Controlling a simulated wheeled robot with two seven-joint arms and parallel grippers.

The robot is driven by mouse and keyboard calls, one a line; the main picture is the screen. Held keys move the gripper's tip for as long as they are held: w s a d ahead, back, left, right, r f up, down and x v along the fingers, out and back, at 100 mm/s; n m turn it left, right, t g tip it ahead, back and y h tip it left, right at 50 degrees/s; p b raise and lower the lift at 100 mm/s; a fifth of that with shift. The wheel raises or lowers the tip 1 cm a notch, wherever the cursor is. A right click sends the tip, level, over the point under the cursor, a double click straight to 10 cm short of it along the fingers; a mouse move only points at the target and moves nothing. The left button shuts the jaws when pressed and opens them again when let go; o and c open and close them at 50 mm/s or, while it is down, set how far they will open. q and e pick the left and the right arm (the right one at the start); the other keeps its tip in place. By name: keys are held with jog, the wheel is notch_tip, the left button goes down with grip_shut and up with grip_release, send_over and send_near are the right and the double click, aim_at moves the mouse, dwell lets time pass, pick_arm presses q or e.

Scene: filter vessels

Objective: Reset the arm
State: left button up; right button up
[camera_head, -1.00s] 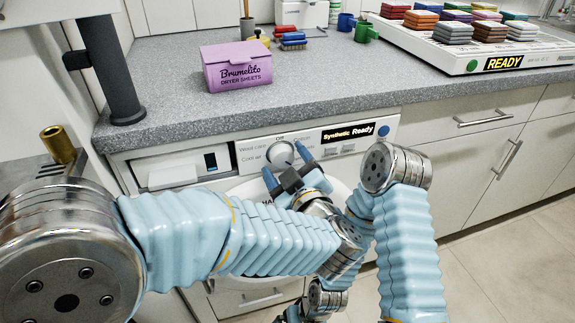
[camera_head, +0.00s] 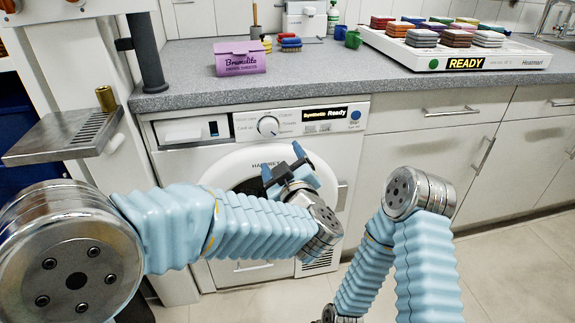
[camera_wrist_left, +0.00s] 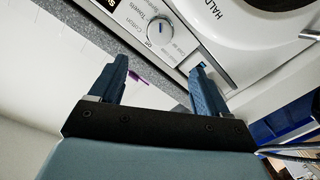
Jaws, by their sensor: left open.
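My left gripper (camera_head: 284,165) is open and empty in the head view, in front of the washing machine's door. Its two blue fingers also show apart in the left wrist view (camera_wrist_left: 158,85), with nothing between them but the counter edge and machine behind. The washing machine (camera_head: 352,150) is white, with a round dial (camera_head: 268,126) and a display (camera_head: 325,113) that reads "Synthetic Ready". My right arm (camera_head: 425,250) comes up at the lower right of the head view; its gripper is out of the picture.
A metal shelf (camera_head: 62,137) is at left. Floor (camera_head: 515,265) is clear at right.

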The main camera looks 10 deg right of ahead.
pick_arm(q)
jog(key=w+a+f+m+g+h, duration=0.1)
jog(key=a+f+m+g, duration=0.3)
jog(key=f, duration=0.9)
jog(key=w+a+f+g+h, duration=0.15)
jog(key=a+f, duration=0.45)
jog(key=f, duration=0.7)
jog(key=s+a+f+m+g+h, duration=0.1)
jog(key=s+a+f+g, duration=0.25)
jog(key=s+f, duration=0.35)
jog(key=s+a+f+g+h, duration=0.1)
jog(key=s+a+f+g, duration=0.25)
jog(key=s+f, duration=0.35)
jog(key=s+a+f+g, duration=0.3)
jog(key=s+f, duration=0.3)
jog(key=s, duration=0.5)
jog(key=shift+a+m+g+h, duration=0.15)
jog(key=shift+m+g+h, duration=0.2)
jog(key=shift+g, duration=0.3)
